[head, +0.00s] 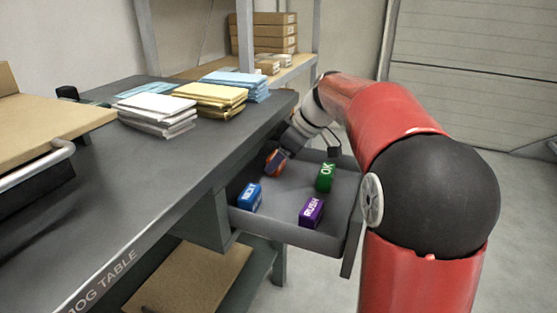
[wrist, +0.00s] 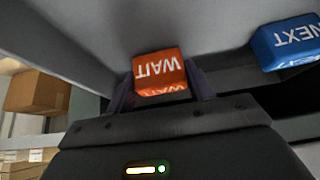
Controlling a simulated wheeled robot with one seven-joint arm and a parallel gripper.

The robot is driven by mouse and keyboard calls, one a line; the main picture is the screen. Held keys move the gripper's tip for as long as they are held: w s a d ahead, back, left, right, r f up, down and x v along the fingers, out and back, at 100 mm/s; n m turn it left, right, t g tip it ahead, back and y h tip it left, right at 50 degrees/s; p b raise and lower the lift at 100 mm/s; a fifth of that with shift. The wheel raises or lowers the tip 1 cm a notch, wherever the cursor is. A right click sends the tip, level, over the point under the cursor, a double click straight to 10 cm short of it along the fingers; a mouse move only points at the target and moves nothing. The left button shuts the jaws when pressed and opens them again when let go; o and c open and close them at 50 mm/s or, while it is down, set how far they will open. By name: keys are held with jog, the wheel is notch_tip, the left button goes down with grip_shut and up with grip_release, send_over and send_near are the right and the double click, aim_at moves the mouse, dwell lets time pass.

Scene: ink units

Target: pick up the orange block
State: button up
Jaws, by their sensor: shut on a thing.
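The orange block (wrist: 159,70), marked WAIT, sits between the two fingers of my gripper (wrist: 160,88) in the wrist view. The fingers are shut on its sides. In the head view the orange block (head: 274,161) shows at the far left part of the grey drawer (head: 290,232), below my gripper (head: 281,152). My wrist partly hides it there. I cannot tell whether the block touches the drawer floor.
The drawer also holds a blue NEXT block (head: 250,196), a purple RUSH block (head: 312,211) and a green OK block (head: 325,177). The dark table (head: 150,190) with paper stacks (head: 210,97) borders the drawer on the left. The drawer walls stand close around my gripper.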

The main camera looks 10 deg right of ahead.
jog(key=shift+r, duration=0.45)
jog(key=s+d, duration=0.2)
jog(key=d, duration=0.1)
jog(key=shift+s, duration=0.15)
notch_tip(320, 180, up, 14)
jog(key=p, duration=0.3)
jog(key=shift+d, duration=0.15)
